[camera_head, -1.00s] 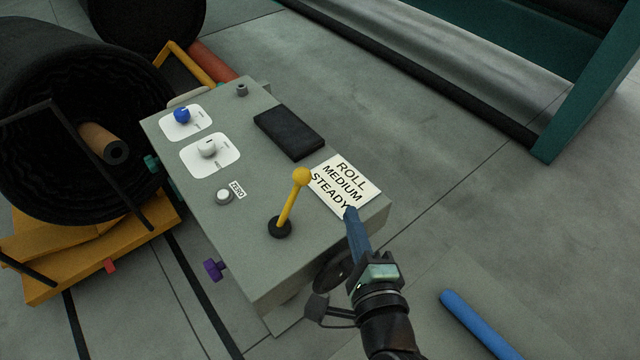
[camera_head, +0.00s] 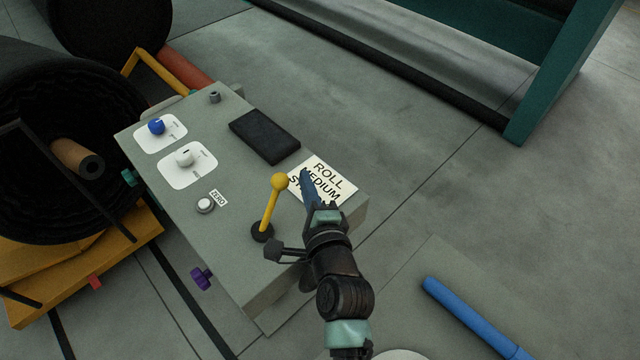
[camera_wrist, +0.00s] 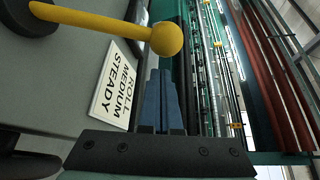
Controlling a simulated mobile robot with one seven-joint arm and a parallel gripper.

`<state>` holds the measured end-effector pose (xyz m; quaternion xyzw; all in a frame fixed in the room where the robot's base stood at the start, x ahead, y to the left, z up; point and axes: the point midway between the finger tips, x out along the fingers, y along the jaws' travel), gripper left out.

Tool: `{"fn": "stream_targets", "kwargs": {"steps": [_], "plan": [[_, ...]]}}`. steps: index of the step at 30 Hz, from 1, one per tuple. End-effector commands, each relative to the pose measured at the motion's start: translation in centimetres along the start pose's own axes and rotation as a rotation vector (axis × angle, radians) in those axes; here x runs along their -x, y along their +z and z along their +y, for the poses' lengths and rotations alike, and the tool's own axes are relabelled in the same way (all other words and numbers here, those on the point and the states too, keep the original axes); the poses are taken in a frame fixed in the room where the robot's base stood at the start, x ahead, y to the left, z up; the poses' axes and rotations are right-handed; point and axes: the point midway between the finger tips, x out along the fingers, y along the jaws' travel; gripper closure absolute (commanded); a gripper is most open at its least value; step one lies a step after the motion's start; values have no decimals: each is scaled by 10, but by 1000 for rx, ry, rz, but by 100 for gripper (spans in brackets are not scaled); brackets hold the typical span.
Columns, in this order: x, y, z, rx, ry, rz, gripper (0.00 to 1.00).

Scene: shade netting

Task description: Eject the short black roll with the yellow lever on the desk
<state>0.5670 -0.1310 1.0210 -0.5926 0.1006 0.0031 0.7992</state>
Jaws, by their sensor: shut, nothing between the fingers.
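The yellow lever (camera_head: 270,208) stands on the grey desk (camera_head: 225,255), rising from a black round base and ending in a ball knob. It also shows at the upper left of the wrist view (camera_wrist: 110,24). My gripper (camera_head: 306,176) is shut and empty, its blue fingers over the white label card reading ROLL MEDIUM STEADY (camera_head: 330,176). In the head view the fingers are just right of the knob; in the wrist view the fingertips (camera_wrist: 162,75) show just below the knob, with no clear contact. A black roll (camera_head: 60,150) lies at the left on a yellow cradle.
The desk also bears a blue knob (camera_head: 157,127), a white dial (camera_head: 184,158), a white button (camera_head: 205,204) and a dark screen (camera_head: 265,136). A purple knob (camera_head: 201,279) is on its side. A blue bar (camera_head: 470,315) lies on the floor at right.

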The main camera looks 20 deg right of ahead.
Motion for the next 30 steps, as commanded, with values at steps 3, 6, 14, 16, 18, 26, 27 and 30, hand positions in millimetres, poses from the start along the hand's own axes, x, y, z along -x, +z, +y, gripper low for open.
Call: {"fn": "stream_targets", "kwargs": {"steps": [3, 6, 14, 16, 18, 26, 27, 30], "plan": [[5, 11, -3, 0, 1, 1, 100], [6, 15, -2, -1, 0, 2, 100], [7, 17, 0, -1, -1, 2, 100], [7, 17, -1, -1, -1, 2, 100], [7, 17, -1, 0, -2, 2, 100], [9, 21, -2, 36, -23, 0, 100], [9, 21, -3, 42, -27, 0, 100], [10, 22, -3, 53, -33, 0, 100]]}}
